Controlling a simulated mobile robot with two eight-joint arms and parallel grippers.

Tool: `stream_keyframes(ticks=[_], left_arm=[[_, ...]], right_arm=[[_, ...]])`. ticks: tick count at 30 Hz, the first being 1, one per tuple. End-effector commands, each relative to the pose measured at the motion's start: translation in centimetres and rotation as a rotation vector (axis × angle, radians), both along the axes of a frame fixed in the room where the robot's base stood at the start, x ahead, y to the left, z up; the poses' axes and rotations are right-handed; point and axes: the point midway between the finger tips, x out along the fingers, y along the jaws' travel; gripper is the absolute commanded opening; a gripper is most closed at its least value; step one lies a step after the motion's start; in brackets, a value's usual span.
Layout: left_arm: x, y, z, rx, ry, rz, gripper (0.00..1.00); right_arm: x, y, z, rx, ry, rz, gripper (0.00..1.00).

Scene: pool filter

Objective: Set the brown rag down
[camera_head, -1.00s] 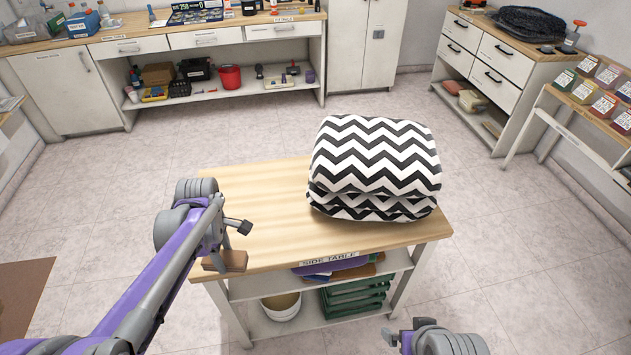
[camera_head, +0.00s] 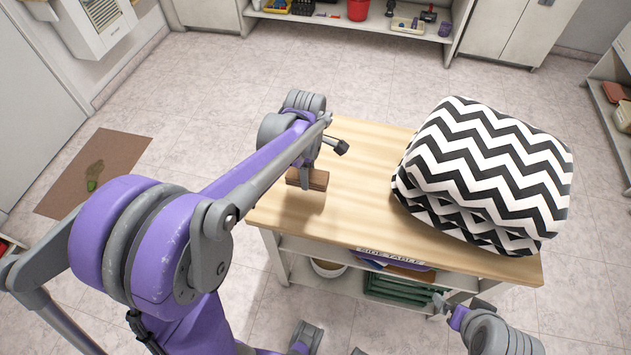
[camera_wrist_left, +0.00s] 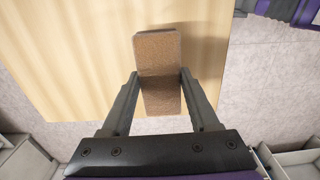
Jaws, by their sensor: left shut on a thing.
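The brown rag (camera_head: 308,179) looks like a small folded block and is in my left gripper (camera_head: 306,168). In the left wrist view the rag (camera_wrist_left: 159,55) sits between the two fingers of my left gripper (camera_wrist_left: 160,78), which is shut on it. The rag is over the left part of the wooden side table (camera_head: 350,215), near its edge. A shadow lies beside it on the tabletop; I cannot tell exactly how high it is. My right gripper (camera_head: 440,303) is low at the front of the table, and its jaws are too small to read.
A black-and-white zigzag folded cloth stack (camera_head: 485,170) fills the table's right side. The table's middle and back left are bare. A brown mat (camera_head: 95,170) with a stain and a green object lies on the floor at left. Shelves (camera_head: 360,22) stand behind.

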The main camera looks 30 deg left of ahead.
Motion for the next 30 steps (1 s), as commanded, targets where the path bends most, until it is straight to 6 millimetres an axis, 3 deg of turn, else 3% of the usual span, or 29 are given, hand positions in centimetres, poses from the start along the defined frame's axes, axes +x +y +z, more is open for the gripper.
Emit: stream_keyframes(ticks=[12, 25, 26, 30], left_arm=[[0.0, 0.0, -5.2, 0.000, 0.000, -0.001, 0.00], [0.0, 0.0, -6.0, 0.000, 0.001, -0.001, 0.00], [0.0, 0.0, -6.0, 0.000, 0.000, -0.001, 0.63], [0.0, 0.0, -5.9, 0.000, 0.000, -0.001, 0.88]], right_arm=[[-0.1, 0.0, -0.5, 0.000, 0.002, 0.000, 1.00], [-0.2, 0.0, -0.9, 0.000, 0.004, 0.000, 1.00], [-0.2, 0.0, -0.9, 0.000, 0.004, 0.000, 1.00], [-0.2, 0.0, -0.8, 0.000, 0.004, 0.000, 1.00]])
